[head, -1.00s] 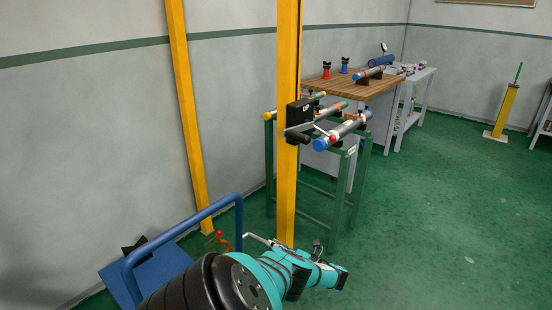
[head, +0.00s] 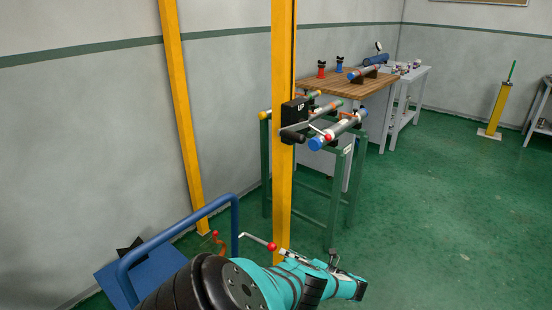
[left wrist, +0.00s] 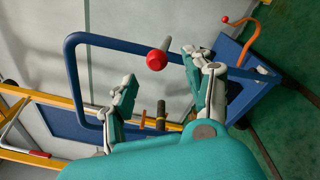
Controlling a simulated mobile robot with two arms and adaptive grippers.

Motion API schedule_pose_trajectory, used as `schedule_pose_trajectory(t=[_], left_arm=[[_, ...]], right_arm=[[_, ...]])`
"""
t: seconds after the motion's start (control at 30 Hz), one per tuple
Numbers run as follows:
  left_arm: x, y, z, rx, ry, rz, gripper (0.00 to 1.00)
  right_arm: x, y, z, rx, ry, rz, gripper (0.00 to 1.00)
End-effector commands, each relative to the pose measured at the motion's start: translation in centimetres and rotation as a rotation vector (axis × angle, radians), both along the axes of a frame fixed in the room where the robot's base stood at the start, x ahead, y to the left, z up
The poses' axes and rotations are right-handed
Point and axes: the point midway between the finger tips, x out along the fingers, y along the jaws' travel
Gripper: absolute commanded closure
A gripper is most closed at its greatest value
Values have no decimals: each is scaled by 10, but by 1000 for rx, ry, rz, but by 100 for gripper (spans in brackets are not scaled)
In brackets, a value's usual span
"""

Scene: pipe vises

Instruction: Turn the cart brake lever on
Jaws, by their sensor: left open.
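The blue cart (head: 150,272) with its tall tube handle (head: 236,215) stands at the lower left in the head view. A curved orange lever with a red knob (head: 219,240) rises beside it; it also shows in the left wrist view (left wrist: 243,38), at the upper right. My left gripper (head: 290,256) is open and empty, right of the cart and handle. In the left wrist view a red ball knob on a grey rod (left wrist: 157,60) appears between the open fingers, apart from both. My arm partly hides the cart. My right gripper is out of view.
A yellow column (head: 284,180) rises just behind the gripper, with a black box marked UP (head: 293,111). A green stand (head: 335,190) holding pipes is beyond it, and a wooden workbench (head: 345,87) further back. The green floor at right (head: 440,230) is clear.

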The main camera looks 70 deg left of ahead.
Motion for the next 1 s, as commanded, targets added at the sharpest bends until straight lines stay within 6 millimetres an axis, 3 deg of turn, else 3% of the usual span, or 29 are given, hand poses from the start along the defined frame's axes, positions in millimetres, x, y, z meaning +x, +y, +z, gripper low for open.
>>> schedule_pose_trajectory(t=[0.1, 0.3, 1.0], left_arm=[[14, -21, -1, -3, -1, -1, 47], [26, -37, -1, -2, 0, 0, 47], [28, -40, -1, -2, 0, -1, 47]], right_arm=[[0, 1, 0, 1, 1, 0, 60], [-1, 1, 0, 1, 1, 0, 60], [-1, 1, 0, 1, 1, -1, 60]])
